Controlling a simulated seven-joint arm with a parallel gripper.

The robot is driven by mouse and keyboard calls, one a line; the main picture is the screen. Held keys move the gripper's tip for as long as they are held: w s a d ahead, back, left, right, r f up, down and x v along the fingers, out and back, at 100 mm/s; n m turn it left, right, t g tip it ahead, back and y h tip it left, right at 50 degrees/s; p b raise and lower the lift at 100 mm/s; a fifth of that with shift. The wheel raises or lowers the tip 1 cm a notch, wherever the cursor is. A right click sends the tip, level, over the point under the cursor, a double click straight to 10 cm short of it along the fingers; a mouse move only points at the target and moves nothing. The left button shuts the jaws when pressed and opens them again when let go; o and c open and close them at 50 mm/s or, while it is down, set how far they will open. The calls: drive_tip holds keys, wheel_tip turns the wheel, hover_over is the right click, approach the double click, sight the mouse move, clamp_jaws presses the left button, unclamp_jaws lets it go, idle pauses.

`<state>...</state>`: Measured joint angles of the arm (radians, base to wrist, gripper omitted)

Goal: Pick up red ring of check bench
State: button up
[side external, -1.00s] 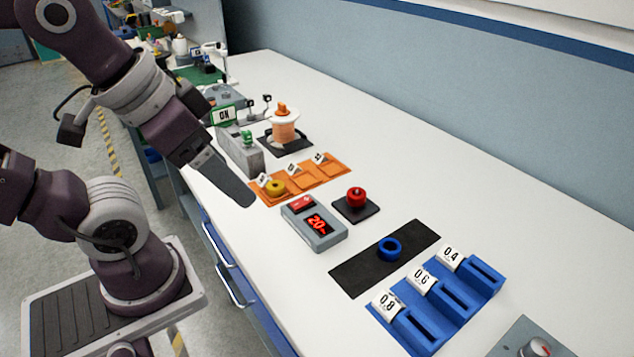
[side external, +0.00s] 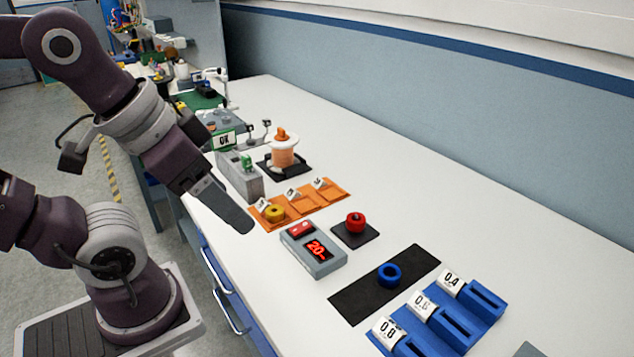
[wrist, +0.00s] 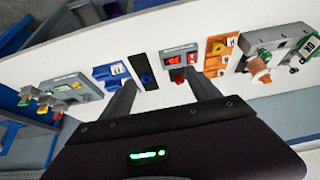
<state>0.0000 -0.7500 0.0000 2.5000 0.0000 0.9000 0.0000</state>
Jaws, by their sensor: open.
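The red ring (side external: 355,222) sits on a small dark square pad (side external: 357,236) on the white bench, right of the grey box with a red "20" display (side external: 316,252). My gripper (side external: 246,226) is above the bench's front edge, left of the ring and apart from it. In the wrist view my gripper (wrist: 162,85) shows its two fingers spread with nothing between them.
A blue ring (side external: 389,275) lies on a black mat (side external: 352,300). Blue numbered slots (side external: 465,315) stand at the front right. An orange tray (side external: 305,205) holds a yellow ring (side external: 275,213). A copper-wire spool (side external: 283,153) stands behind. The bench's right rear is clear.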

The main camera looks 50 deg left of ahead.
drive_tip(key=shift+w, duration=0.1)
drive_tip(key=shift+c, duration=0.4)
drive_tip(key=n+g, duration=0.5)
drive_tip(key=n, duration=1.3)
hover_over(356, 214)
drive_tip(key=f, duration=1.2)
drive_tip(key=shift+s+a+f, duration=0.15)
drive_tip(key=shift+s+f, duration=0.05)
drive_tip(key=shift+s, duration=0.05)
drive_tip(key=shift+g, duration=0.3)
drive_tip(key=f, duration=0.8)
drive_tip(key=shift+w+d, duration=0.2)
drive_tip(key=shift+r, duration=0.1)
clamp_jaws()
